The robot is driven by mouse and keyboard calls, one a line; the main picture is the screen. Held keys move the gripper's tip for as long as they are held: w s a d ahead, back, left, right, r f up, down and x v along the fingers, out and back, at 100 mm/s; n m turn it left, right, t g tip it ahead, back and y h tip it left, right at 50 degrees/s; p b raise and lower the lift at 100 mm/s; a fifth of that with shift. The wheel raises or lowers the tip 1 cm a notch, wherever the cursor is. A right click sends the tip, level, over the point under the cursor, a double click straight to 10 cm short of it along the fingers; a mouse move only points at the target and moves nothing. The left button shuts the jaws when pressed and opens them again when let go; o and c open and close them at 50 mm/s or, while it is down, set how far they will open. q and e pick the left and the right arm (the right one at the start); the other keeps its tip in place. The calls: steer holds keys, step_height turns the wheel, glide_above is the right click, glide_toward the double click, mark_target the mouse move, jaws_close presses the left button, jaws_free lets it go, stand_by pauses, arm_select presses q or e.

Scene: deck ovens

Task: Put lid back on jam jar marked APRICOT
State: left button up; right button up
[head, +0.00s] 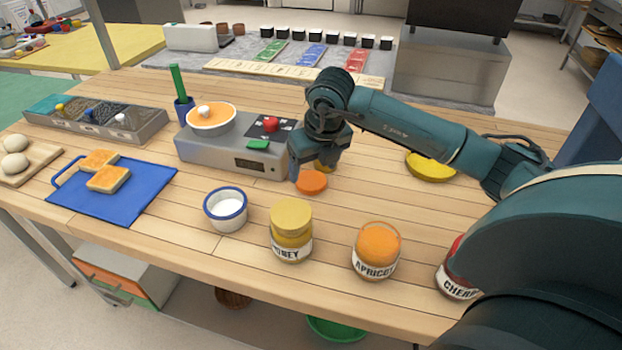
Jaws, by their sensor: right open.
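The jar marked APRICOT (376,262) stands upright near the front edge of the table. Its top looks uncovered, with orange jam showing inside a glass rim. A round orange lid (312,183) lies flat on the table, behind and left of that jar. My right gripper (309,165) points down just behind and above the orange lid, open and empty. One finger shows at the lid's left; the other is hard to make out. I cannot tell whether a finger touches the lid. A small yellow thing (326,166) is partly hidden behind the gripper. My left gripper is out of view.
A HONEY jar (291,235) with a yellow lid stands left of the apricot jar. A cherry jar (455,278) is partly hidden by my right arm. A yellow disc (431,168) lies right.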

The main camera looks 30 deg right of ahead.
mark_target(311, 180)
steer(key=x, duration=0.3)
steer(key=shift+f, duration=0.25)
steer(key=shift+c, duration=0.4)
steer(key=c, duration=0.6)
